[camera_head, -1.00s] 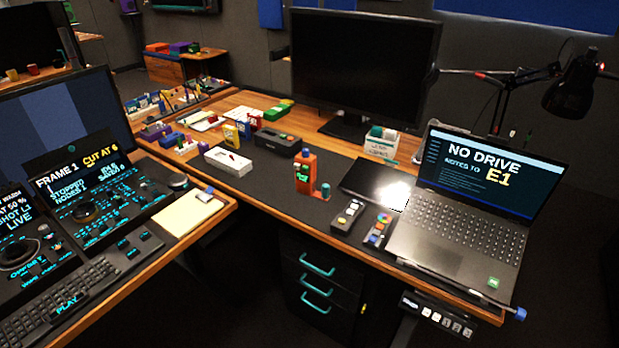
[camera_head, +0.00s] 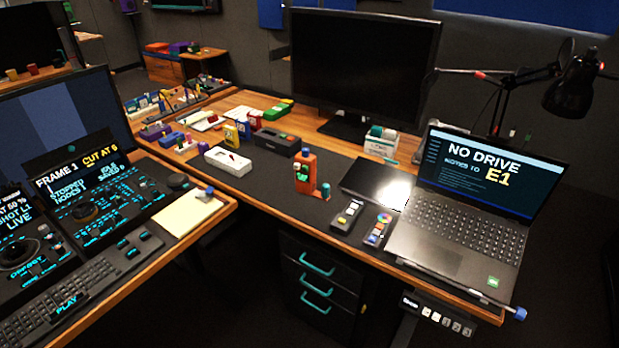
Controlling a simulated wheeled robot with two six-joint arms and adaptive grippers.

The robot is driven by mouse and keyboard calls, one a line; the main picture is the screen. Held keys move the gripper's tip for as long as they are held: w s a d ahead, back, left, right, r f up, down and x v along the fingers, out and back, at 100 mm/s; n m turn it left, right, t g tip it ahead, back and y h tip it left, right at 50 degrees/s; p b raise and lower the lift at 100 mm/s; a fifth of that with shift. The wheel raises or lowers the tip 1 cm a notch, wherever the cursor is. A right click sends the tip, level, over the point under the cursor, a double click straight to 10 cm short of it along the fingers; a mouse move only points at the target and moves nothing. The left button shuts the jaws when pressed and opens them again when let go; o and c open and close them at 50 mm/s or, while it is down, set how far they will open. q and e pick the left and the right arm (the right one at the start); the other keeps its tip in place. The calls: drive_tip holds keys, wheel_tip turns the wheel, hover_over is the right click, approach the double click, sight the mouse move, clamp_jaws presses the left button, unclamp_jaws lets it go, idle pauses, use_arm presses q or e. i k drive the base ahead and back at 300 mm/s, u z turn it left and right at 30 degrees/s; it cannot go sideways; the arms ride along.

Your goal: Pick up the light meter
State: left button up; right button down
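I cannot tell for certain which device is the light meter. A small dark handheld device (camera_head: 347,216) with pale and yellow details lies flat near the desk's front edge. An orange handheld device (camera_head: 305,172) with a green display stands upright to its left, farther back. Neither of my grippers is in view, and nothing touches either device.
A colourful-buttoned device (camera_head: 378,230) lies just right of the dark device. A laptop (camera_head: 455,225) stands farther right, and a flat black tablet (camera_head: 376,184) lies behind. A white box (camera_head: 227,160) and a dark case (camera_head: 277,141) sit at left. The mat's front left is clear.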

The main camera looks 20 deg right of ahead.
sight(306, 183)
drive_tip(key=u, duration=0.2)
drive_tip(key=k, duration=0.4)
drive_tip(key=z, duration=1.25)
drive_tip(key=i, duration=1.15)
drive_tip(key=u, duration=0.75)
drive_tip(key=k, duration=0.45)
drive_tip(key=z, duration=0.05)
drive_tip(key=i, duration=0.5)
